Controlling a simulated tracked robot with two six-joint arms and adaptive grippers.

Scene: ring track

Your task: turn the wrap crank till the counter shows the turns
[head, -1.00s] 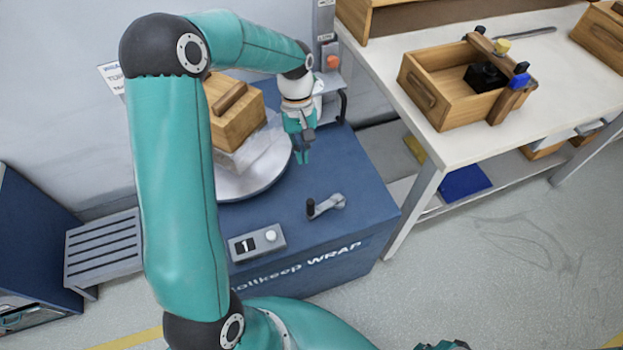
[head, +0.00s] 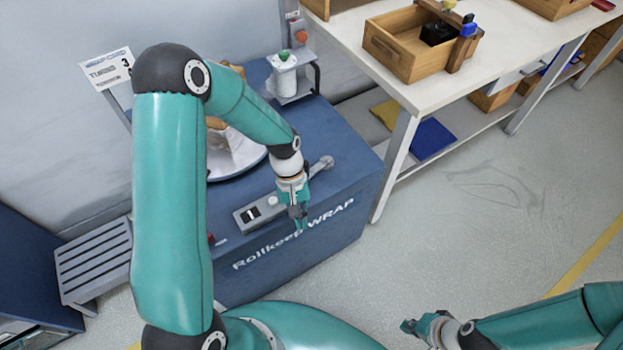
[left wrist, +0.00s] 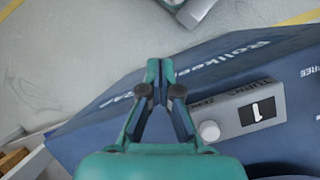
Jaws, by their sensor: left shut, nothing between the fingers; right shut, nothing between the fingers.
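The blue wrap machine (head: 340,215) has a grey crank (head: 325,163) on its top; its handle end is hidden behind my left wrist. The grey counter box (head: 240,222) beside it shows 1, and the left wrist view shows the same 1 on the counter (left wrist: 258,111). A card (head: 108,70) at the back reads TURNS 3. My left gripper (head: 299,222) is shut and empty, apart from the crank, near the counter's right end and the front edge. It also shows shut in the left wrist view (left wrist: 159,66). My right gripper (head: 408,327) is shut and empty over the floor.
A wrapped wooden crate sits on the round turntable (head: 240,169), partly behind my left arm. A post with a red button (head: 301,37) and a white roll (head: 284,70) stands behind. A white workbench (head: 450,75) with wooden boxes is at right. The floor in front is clear.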

